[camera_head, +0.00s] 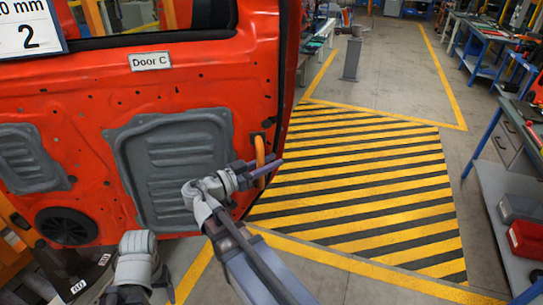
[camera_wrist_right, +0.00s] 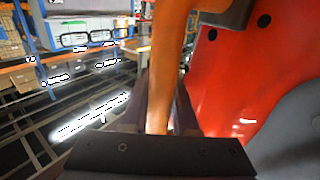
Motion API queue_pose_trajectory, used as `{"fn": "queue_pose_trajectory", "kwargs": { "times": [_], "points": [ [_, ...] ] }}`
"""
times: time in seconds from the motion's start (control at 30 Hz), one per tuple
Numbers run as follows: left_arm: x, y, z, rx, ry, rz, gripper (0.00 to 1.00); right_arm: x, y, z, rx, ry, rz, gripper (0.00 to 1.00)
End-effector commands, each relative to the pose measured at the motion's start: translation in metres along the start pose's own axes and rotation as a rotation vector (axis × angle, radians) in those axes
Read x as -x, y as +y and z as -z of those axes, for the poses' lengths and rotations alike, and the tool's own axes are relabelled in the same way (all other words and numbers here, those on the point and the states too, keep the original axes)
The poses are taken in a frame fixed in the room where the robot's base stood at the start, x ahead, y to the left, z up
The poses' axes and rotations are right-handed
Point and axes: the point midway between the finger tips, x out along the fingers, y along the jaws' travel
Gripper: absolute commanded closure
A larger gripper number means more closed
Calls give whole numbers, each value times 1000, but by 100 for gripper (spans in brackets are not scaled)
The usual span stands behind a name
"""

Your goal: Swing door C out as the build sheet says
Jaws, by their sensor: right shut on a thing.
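Door C (camera_head: 200,90) is a red door panel with grey inner covers and a "Door C" label (camera_head: 150,61). It fills the left of the head view. An orange handle (camera_head: 260,153) stands near its right edge. My right gripper (camera_head: 264,170) is shut on this handle. In the right wrist view the orange handle (camera_wrist_right: 170,60) runs between the two dark fingers of my right gripper (camera_wrist_right: 162,110), with the red door (camera_wrist_right: 240,75) to the right. My left gripper is not seen. A white sheet (camera_head: 30,28) marked "0 mm" and "2" is cut off at the top left.
A yellow-and-black striped floor area (camera_head: 360,180) lies right of the door and is clear. A grey post (camera_head: 352,58) stands beyond it. Blue-framed workbenches (camera_head: 490,140) line the right side, with a red box (camera_head: 527,240) on the nearest one's lower shelf.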

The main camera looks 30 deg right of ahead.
Motion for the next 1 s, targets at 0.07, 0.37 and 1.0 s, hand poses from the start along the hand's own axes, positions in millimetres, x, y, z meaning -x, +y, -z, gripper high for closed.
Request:
{"fn": "queue_pose_trajectory", "kwargs": {
  "times": [0.07, 0.37, 1.0],
  "points": [
    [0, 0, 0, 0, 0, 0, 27, 2, 5, 1, 0, 5, -2, 100],
    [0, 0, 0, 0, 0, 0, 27, 5, 8, 1, 0, 5, -2, 100],
    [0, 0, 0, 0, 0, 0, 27, 6, 7, 0, 0, 2, -1, 43]
  ]
}}
